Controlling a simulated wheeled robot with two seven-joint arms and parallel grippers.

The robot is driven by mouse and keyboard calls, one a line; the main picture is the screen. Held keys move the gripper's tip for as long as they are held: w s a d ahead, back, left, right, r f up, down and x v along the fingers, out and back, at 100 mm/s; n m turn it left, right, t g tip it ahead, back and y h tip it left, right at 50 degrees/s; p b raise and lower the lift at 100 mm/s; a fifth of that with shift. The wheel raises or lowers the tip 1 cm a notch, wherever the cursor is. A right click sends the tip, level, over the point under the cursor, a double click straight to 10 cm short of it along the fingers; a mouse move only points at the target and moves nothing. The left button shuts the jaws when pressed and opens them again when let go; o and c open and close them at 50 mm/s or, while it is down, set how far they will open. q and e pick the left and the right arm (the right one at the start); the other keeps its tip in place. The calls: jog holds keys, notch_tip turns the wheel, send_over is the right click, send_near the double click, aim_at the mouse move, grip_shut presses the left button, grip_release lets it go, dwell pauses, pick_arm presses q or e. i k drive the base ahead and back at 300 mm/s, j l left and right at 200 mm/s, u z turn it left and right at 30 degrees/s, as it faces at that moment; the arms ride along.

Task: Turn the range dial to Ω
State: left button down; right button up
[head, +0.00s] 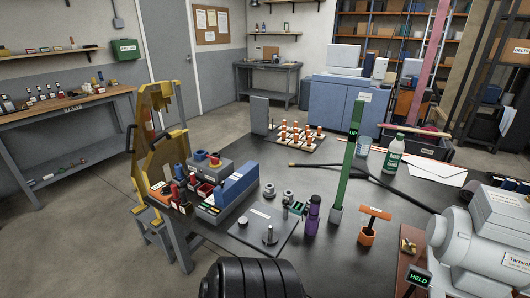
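I cannot make out a range dial or an Ω mark in the head view. The dark worktable (335,259) in front of me holds many small items, and none of them shows a readable dial. Neither of my grippers can be seen in this view. A black ribbed rounded shape (250,281) fills the bottom edge and hides the table's near part; I cannot tell what it is.
A green upright post (349,160), a purple bottle (312,215), an orange T-handled piece (367,234) and a green-labelled bottle (393,155) stand on the table. A grey machine (470,240) fills the right. A yellow frame (147,140) stands at left.

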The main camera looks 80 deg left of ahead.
aim_at(167, 189)
jog(key=u, duration=2.45)
